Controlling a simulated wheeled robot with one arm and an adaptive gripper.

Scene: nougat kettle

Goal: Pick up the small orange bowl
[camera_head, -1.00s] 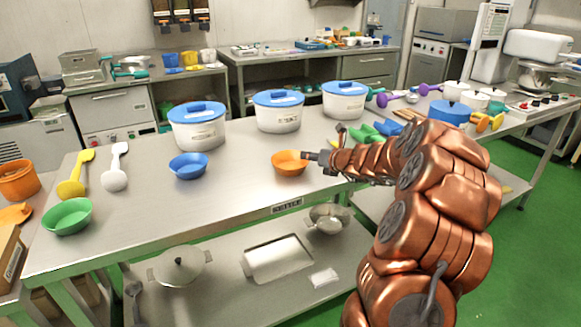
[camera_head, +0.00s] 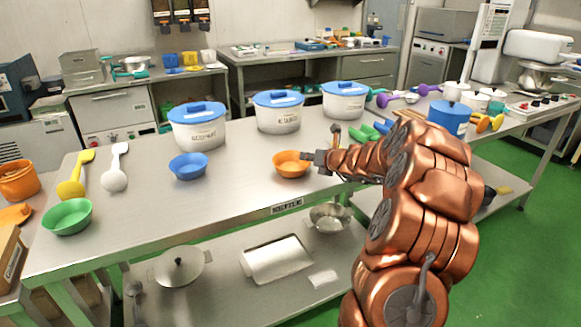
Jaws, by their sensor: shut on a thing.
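The small orange bowl (camera_head: 290,166) is on or just above the steel table (camera_head: 230,215), near its front edge and to the right of the blue bowl. I cannot tell whether its base touches the table. My gripper (camera_head: 308,157) reaches in from the right and is shut on the bowl's right rim. The bowl looks upright. The fingertips are small in this view, and the far finger is hidden by the rim.
A blue bowl (camera_head: 188,166) and a green bowl (camera_head: 67,216) stand to the left. White tubs with blue lids, such as this one (camera_head: 277,112), stand behind. Yellow (camera_head: 76,176) and white (camera_head: 115,168) spatulas lie at left.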

